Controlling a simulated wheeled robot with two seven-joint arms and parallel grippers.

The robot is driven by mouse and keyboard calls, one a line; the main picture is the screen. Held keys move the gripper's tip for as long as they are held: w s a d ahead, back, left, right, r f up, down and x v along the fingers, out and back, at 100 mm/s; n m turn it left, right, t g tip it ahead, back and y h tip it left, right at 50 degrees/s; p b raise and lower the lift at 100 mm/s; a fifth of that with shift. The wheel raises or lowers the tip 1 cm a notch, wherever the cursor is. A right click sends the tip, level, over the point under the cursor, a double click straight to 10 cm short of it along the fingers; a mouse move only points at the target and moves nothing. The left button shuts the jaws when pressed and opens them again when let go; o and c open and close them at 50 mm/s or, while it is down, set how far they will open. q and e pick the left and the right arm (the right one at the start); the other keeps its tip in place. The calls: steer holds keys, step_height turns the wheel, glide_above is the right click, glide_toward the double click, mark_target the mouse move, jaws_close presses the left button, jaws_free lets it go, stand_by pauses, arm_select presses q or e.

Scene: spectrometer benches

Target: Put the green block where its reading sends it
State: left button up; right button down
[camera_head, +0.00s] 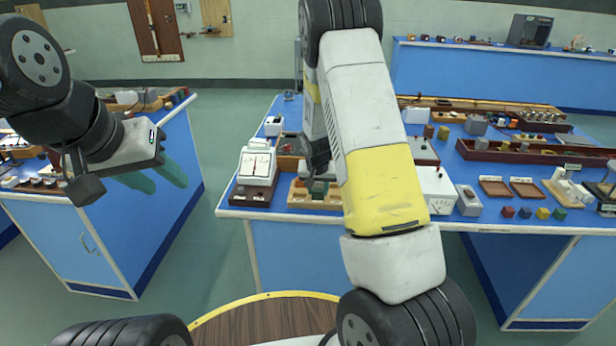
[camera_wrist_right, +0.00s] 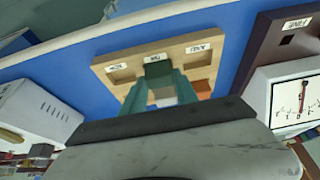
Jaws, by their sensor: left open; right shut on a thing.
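In the right wrist view, a dark green block (camera_wrist_right: 158,69) sits between the teal fingertips of my right gripper (camera_wrist_right: 161,84), which is shut on it. The block is over or in the middle part of a wooden tray (camera_wrist_right: 104,68); I cannot tell whether it touches the tray's floor. The tray has several small labels, too small to read surely. In the head view, the wooden tray (camera_head: 298,197) lies at the bench's front edge, with my right gripper (camera_head: 318,178) above it. My left gripper (camera_head: 158,180) is open and empty, over the floor gap at left.
A white meter (camera_head: 256,165) stands left of the tray; its needle dial shows in the wrist view (camera_wrist_right: 298,98). A white box (camera_head: 435,186) stands to the right.

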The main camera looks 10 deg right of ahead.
steer(key=c, duration=0.9)
jaws_free()
steer(key=shift+o, duration=0.2)
steer(key=v, duration=0.7)
steer(key=shift+r, duration=0.4)
steer(key=shift+s+a, duration=0.1)
steer(key=shift+s, duration=0.05)
steer(key=s+a+r+n+y, duration=0.1)
steer(key=s+r+y, duration=0.1)
steer(key=s+r, duration=1.2)
steer(key=s+a+r+n+t, duration=0.1)
steer(key=s+r, duration=0.3)
steer(key=s, duration=0.3)
steer(key=s+a+r+n+y, duration=0.1)
steer(key=s+r, duration=0.4)
steer(key=s, duration=0.3)
steer(key=shift+s+a+r+n+t, duration=0.2)
steer(key=shift+s+a+n+t, duration=0.15)
steer(key=shift+n+t, duration=0.05)
